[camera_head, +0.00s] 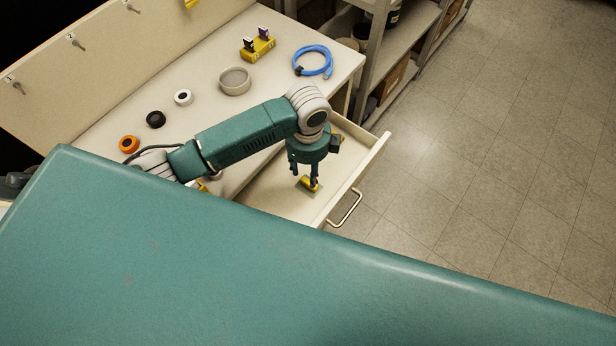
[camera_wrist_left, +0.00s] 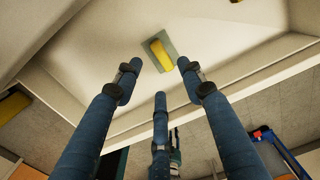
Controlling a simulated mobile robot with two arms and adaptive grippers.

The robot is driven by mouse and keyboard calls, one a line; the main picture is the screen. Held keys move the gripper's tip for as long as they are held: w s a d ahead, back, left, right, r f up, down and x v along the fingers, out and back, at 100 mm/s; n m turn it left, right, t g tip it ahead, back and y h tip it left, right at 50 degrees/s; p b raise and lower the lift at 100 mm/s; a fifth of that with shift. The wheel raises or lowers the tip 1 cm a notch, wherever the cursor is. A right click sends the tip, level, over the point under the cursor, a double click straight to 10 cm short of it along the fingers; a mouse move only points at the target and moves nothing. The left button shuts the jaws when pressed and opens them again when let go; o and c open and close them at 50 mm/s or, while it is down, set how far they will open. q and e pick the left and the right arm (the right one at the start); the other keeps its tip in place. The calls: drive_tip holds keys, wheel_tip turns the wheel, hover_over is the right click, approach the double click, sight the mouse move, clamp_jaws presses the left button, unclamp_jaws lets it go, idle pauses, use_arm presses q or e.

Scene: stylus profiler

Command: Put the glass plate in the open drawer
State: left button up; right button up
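The open drawer (camera_head: 272,192) juts out from the cream bench, with a metal handle (camera_head: 345,208) on its front. The glass plate (camera_wrist_left: 171,46), a small grey-green sheet with a yellow block on it, appears to lie on the drawer floor in the left wrist view. In the head view its yellow block (camera_head: 309,184) shows by my fingertips. My left gripper (camera_head: 304,178) points down inside the drawer's outline. In the left wrist view its fingers (camera_wrist_left: 158,74) are spread, with the plate just beyond the tips and not clasped. My right gripper is out of view.
On the bench stand a grey bowl (camera_head: 235,80), a yellow holder (camera_head: 258,47), a blue cable coil (camera_head: 313,61) and black, white and orange rolls. A shelf rack (camera_head: 405,50) stands behind the drawer. The tiled floor (camera_head: 480,160) at right is clear.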

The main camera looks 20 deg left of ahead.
use_arm(q)
wheel_tip(320, 180, up, 5)
drive_tip(key=shift+r, duration=0.15)
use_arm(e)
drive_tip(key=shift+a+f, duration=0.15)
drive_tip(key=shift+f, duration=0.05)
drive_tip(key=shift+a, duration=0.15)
